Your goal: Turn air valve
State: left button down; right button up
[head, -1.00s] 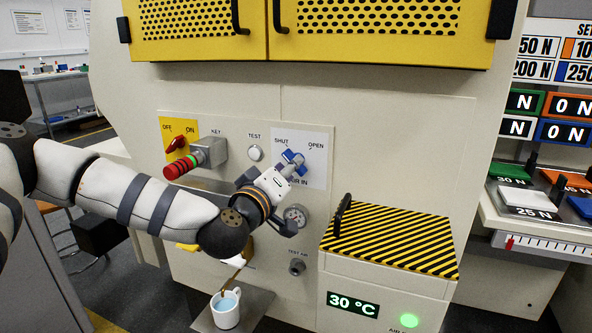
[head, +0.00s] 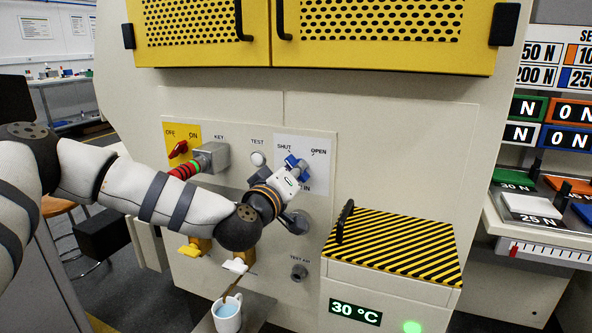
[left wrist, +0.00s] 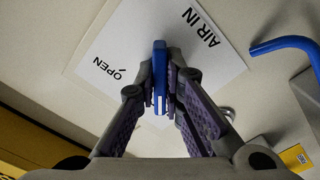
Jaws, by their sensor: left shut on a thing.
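The blue air valve handle (head: 291,160) sits on the white AIR IN plate (head: 319,176), below the SHUT and OPEN marks. My left gripper (head: 297,167) is at the handle, its arm coming in from the left. In the left wrist view the blue handle (left wrist: 160,72) stands between the fingertips of my left gripper (left wrist: 163,85), which are shut on it. The OPEN mark is left of the handle there and AIR IN is right of it. The handle's exact angle is hard to tell in the head view. My right gripper is out of view.
A gauge below is largely hidden. A striped box (head: 400,250) juts out at lower right. A white mug (head: 228,322) stands below.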

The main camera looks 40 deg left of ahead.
pick_arm(q)
jog(key=shift+r+m+p, duration=0.25)
jog(key=shift+m+p, duration=0.25)
jog(key=shift+p, duration=0.05)
jog(key=m+p, duration=0.5)
jog(key=m, duration=0.1)
jog(key=shift+r, duration=0.2)
jog(key=shift+m+p, duration=0.75)
jog(key=shift+m, duration=0.15)
jog(key=m+p, duration=0.2)
jog(key=m, duration=0.2)
jog(key=shift+f+m, duration=0.15)
jog(key=shift+m, duration=0.15)
jog(key=m, duration=0.2)
jog(key=shift+f+m+p, duration=0.15)
jog(key=shift+m+p, duration=0.15)
jog(key=shift+m, duration=0.1)
jog(key=shift+a+m, duration=0.1)
jog(key=shift+m, duration=0.5)
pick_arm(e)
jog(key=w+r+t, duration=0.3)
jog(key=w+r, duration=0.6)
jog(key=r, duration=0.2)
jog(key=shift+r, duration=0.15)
pick_arm(q)
jog(key=shift+f+m, duration=0.15)
jog(key=shift+m, duration=0.15)
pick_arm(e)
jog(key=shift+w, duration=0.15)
